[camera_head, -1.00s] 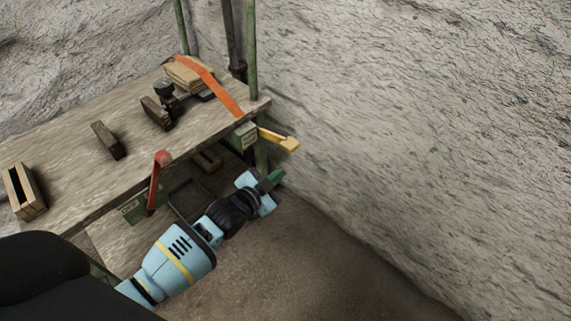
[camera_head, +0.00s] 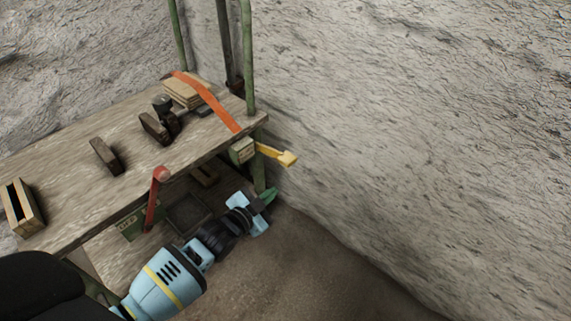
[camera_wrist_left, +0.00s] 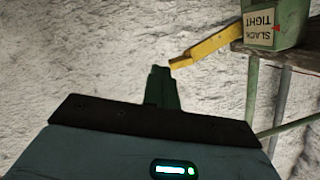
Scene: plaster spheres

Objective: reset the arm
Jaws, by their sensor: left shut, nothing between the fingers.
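My left arm comes in from the lower left in the head view, light blue with black joints. Its gripper (camera_head: 270,197) has green fingers and is in front of the bench, below the tabletop height and near the bench's right-hand leg. In the left wrist view the green fingers (camera_wrist_left: 161,88) are together with nothing between them, in front of the pale rough wall. My right gripper is not in view.
A wooden workbench (camera_head: 85,190) holds dark blocks (camera_head: 106,156), a slotted wooden box (camera_head: 22,207) and wood pieces under an orange strap (camera_head: 207,100). The rough wall (camera_head: 420,130) stands right.

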